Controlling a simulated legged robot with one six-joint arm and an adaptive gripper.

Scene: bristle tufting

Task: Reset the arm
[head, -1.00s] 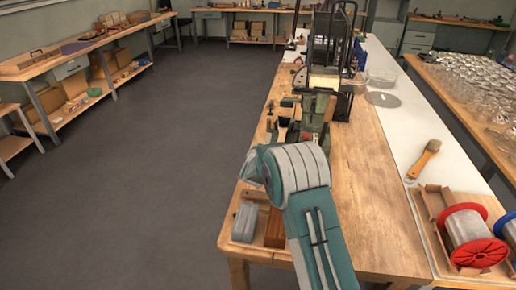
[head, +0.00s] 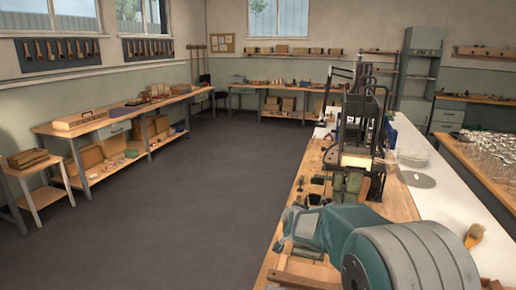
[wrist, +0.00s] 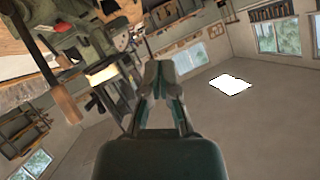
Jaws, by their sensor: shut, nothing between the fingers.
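My gripper (wrist: 161,80) shows in the wrist view with its two fingers drawn together at the tips and nothing between them. It points into the open room, clear of any surface. The wrist view is steeply tilted, with the bench and machine at upper left. In the head view, my teal and grey arm fills the lower right, in front of the wooden workbench (head: 395,203). The gripper's fingers cannot be made out in the head view.
A dark-framed machine (head: 357,135) stands on the workbench just beyond my arm. A brush (head: 474,236) lies on the white surface at right. Glassware (head: 490,150) covers a bench at far right. Shelved benches (head: 110,125) line the left wall. The grey floor (head: 190,210) between is clear.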

